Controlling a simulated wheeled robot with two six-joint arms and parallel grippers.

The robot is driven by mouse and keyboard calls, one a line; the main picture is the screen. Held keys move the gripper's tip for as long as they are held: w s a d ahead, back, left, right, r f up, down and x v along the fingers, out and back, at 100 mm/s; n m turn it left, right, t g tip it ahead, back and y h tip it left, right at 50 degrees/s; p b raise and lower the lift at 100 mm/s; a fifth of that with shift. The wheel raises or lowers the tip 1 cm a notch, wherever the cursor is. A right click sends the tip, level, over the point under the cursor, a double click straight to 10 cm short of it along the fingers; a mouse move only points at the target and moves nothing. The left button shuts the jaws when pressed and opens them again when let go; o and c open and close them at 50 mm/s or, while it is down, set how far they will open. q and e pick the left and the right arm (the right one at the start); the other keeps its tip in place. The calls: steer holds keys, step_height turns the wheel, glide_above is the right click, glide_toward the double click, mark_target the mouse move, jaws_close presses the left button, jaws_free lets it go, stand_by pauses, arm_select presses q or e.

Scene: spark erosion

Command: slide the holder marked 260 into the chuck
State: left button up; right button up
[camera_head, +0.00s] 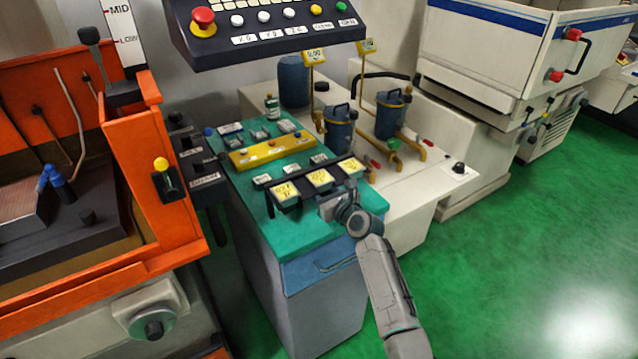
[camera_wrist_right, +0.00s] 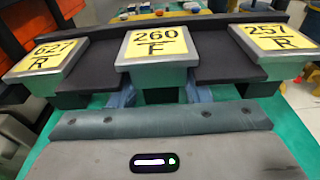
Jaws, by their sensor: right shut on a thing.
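The holder marked 260 (camera_wrist_right: 160,48) has a yellow label with an F below the number. It sits in the middle of a dark rack (camera_wrist_right: 95,68) in the right wrist view, and also shows in the head view (camera_head: 320,178). My right gripper (camera_wrist_right: 160,94) is at its front, shut on it; the fingertips are mostly hidden under the holder. In the head view the right gripper (camera_head: 328,203) reaches the rack from the front right. I cannot make out the chuck. My left gripper is not in view.
Holders marked 627 (camera_wrist_right: 45,54) and 257 (camera_wrist_right: 278,40) flank it closely in the rack. The rack stands on a green-topped cabinet (camera_head: 310,232). A yellow block (camera_head: 268,153) lies behind. An orange machine (camera_head: 150,190) stands left, and a black control panel (camera_head: 265,35) hangs above.

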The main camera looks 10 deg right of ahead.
steer(key=shift+r, duration=0.15)
stand_by(0.3)
steer(key=shift+s+p, duration=0.15)
steer(key=shift+p, duration=0.2)
steer(key=shift+s+d, duration=0.15)
steer(key=shift+s, duration=0.05)
steer(key=shift+f+p+v, duration=0.2)
steer(key=shift+p+v, duration=0.55)
steer(key=shift+v, duration=0.35)
steer(key=shift+f+p+v, duration=0.15)
steer(key=shift+p+v, duration=0.55)
steer(key=shift+v, duration=0.45)
steer(key=f+p+v, duration=0.1)
steer(key=p+v, duration=0.1)
steer(key=v, duration=0.5)
steer(key=shift+s+p, duration=0.4)
steer(key=shift+s, duration=0.05)
steer(key=shift+d, duration=0.1)
